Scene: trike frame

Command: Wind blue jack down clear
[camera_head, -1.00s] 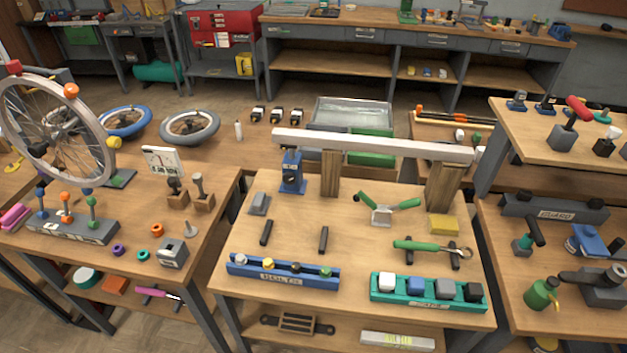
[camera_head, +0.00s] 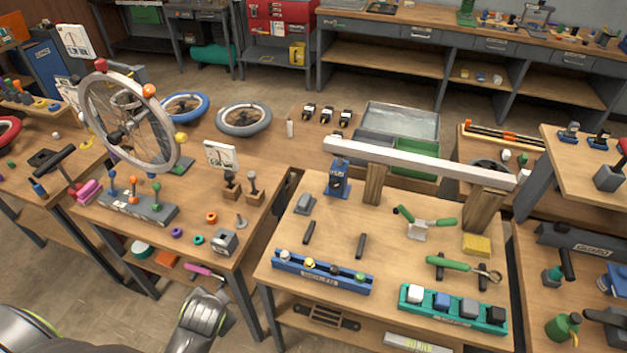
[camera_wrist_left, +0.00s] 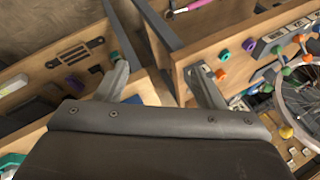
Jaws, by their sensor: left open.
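The blue jack (camera_head: 338,178) stands upright on the middle table, under the left part of the long pale beam (camera_head: 420,163). Its top is close to the beam's underside; I cannot tell whether they touch. Two wooden blocks (camera_head: 374,184) also stand under the beam. In the left wrist view my left gripper (camera_wrist_left: 160,75) is open and empty, its two fingers wide apart above the gap between two tables. In the head view my left arm shows at the bottom, well in front of the jack. My right gripper is not in view.
A blue holder (camera_head: 322,277) and a green tray of coloured blocks (camera_head: 453,309) line the middle table's front. A spoked wheel (camera_head: 128,120) stands on the left table.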

